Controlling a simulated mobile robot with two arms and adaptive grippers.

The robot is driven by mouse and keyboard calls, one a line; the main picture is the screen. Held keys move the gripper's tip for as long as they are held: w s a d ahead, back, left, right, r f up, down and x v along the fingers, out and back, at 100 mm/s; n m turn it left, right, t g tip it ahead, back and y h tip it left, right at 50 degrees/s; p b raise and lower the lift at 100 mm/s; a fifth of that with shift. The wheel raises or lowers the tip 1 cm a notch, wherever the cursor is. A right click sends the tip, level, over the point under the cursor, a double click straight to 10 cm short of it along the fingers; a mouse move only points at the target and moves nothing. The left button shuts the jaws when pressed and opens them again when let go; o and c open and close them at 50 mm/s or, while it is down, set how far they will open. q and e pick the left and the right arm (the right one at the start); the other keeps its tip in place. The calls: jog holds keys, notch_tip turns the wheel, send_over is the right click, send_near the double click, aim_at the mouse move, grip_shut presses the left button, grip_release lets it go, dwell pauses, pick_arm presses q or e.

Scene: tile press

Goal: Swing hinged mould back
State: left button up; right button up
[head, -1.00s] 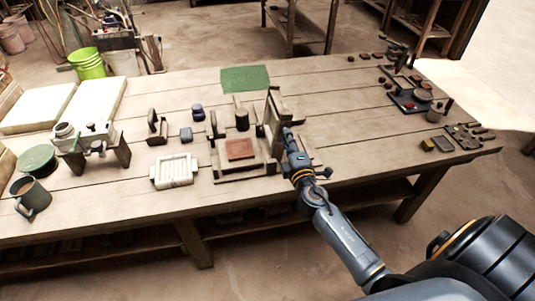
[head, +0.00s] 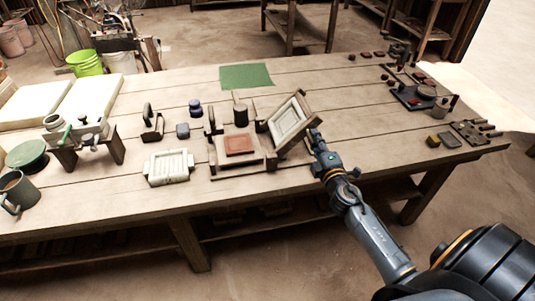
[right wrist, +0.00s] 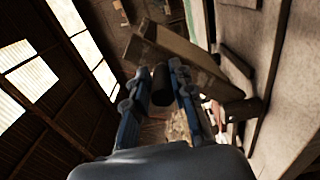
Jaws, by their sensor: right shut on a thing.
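The hinged mould (head: 291,118) is a wooden frame with a pale inner face. It leans back to the right, tilted open beside the press base (head: 218,173). A reddish clay tile (head: 239,145) lies on the base. My right gripper (head: 315,138) is at the mould's right edge. In the right wrist view, my right gripper (right wrist: 166,88) is shut on a dark round handle (right wrist: 161,82), with the mould's wooden frame (right wrist: 178,50) just beyond. My left gripper is not in view.
Dark trays and pots (head: 420,97) stand at the far right. The tabletop between is clear.

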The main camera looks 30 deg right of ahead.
jog(key=shift+s+d+f, duration=0.15)
jog(key=shift+d+f, duration=0.4)
jog(key=shift+d, duration=0.25)
jog(key=shift+c, duration=0.2)
jog(key=f+b, duration=0.1)
jog(key=b, duration=0.1)
jog(key=f+b, duration=0.2)
jog(key=d+f+b, duration=0.1)
jog(key=f, duration=0.1)
jog(key=shift+s+d+f+b, duration=0.1)
jog(key=shift+s+f+b, duration=0.2)
jog(key=shift+b, duration=0.1)
jog(key=shift+f, duration=0.2)
jog(key=f+b, duration=0.4)
jog(key=shift+a, duration=0.35)
jog(key=shift+w+a+f+b, duration=0.1)
jog(key=shift+w+f+b, duration=0.05)
jog(key=shift+f+b, duration=0.25)
jog(key=shift+a+r, duration=0.1)
jog(key=shift+a, duration=0.1)
jog(key=o, duration=0.7)
jog(key=shift+w+a, duration=0.1)
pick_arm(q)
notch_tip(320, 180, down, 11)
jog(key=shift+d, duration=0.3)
